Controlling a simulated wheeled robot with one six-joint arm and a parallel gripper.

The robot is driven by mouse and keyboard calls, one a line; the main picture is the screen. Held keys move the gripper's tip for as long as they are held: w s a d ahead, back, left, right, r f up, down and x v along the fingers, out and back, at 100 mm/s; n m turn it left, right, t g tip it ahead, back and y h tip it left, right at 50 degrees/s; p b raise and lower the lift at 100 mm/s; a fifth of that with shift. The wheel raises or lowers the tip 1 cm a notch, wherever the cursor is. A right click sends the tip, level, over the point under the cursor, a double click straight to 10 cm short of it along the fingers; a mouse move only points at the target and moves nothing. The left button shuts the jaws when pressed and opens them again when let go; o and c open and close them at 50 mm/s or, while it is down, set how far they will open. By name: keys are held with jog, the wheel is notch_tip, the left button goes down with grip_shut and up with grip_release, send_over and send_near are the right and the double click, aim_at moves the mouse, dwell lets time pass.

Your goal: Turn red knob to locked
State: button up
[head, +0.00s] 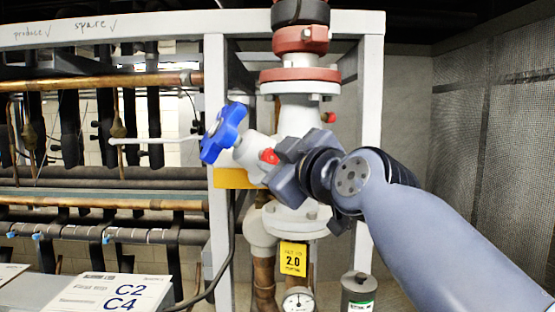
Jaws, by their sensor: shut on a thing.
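A small red knob (269,156) sits low on the pale grey valve body (298,118), to the right of a blue handwheel (222,134). My gripper (274,165) comes in from the right and is shut on this red knob. Part of the knob shows at the left end of the jaws; the rest is hidden. A second small red part (328,117) sticks out on the right side of the valve body, apart from my gripper. I see no marking that shows a locked position.
Red flanges (300,75) top the vertical pipe. A white frame post (371,105) stands behind my arm. Below are a yellow 2.0 tag (293,259) and a gauge (298,301). Copper pipes (100,82) fill the left; a mesh wall (500,130) closes the right.

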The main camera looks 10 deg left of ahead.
jog(key=shift+m, duration=0.3)
jog(key=m+b, duration=0.1)
jog(key=m, duration=0.1)
jog(key=shift+m, duration=0.4)
jog(key=m, duration=0.3)
jog(key=shift+m, duration=0.3)
jog(key=m, duration=0.3)
jog(key=shift+m, duration=0.3)
jog(key=shift+w+m, duration=0.1)
jog(key=shift+m, duration=1.9)
jog(key=o, duration=1)
jog(key=shift+c, duration=0.2)
